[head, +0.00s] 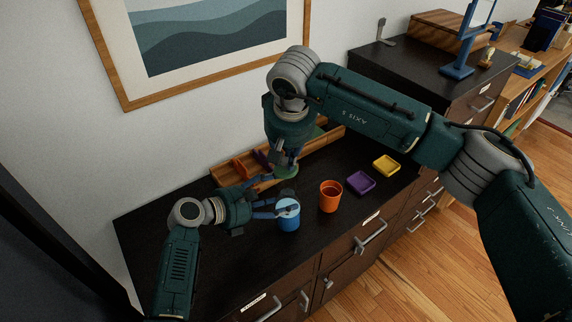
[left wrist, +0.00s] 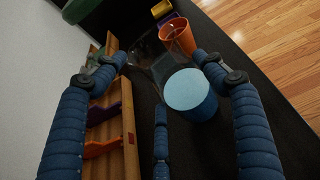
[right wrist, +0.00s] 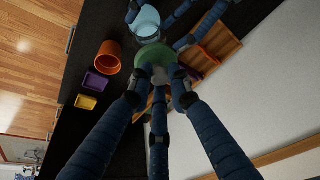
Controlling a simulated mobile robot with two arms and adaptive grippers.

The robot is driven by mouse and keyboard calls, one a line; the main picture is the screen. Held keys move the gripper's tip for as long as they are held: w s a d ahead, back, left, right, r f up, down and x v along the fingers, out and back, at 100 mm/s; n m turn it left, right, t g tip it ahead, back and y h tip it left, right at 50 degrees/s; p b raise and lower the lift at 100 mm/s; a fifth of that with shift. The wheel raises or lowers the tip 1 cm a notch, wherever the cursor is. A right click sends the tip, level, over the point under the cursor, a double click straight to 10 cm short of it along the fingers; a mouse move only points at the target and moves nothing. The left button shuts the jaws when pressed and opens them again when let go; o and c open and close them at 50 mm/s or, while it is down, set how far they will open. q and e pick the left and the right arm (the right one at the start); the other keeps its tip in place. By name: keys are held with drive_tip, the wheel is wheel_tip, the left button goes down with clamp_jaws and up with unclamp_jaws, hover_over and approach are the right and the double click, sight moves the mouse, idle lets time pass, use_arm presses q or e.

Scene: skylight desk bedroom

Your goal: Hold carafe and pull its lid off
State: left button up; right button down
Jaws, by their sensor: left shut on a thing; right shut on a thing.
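The clear glass carafe (left wrist: 148,58) shows faintly between the fingers of my left gripper (left wrist: 160,75), which is shut around it. In the head view my left gripper (head: 272,197) reaches in low from the left, and the glass is hard to make out. My right gripper (head: 284,164) points down from above and is shut on the round green lid (head: 287,173). The lid also shows at the fingertips in the right wrist view (right wrist: 154,54). In the left wrist view a green part at the top left looks apart from the glass, but the exact gap cannot be told.
An orange cup (head: 330,197), a purple dish (head: 361,183) and a yellow dish (head: 386,166) stand to the right. A wooden organiser (head: 231,170) lies along the wall. The dark cabinet top is clear at front left.

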use_arm(q)
drive_tip(key=o, duration=1.6)
drive_tip(key=shift+s+f, duration=0.15)
drive_tip(key=shift+f, duration=0.15)
drive_tip(key=shift+c, duration=0.2)
drive_tip(key=shift+o, duration=1)
drive_tip(key=shift+d, duration=0.1)
drive_tip(key=shift+r, duration=0.15)
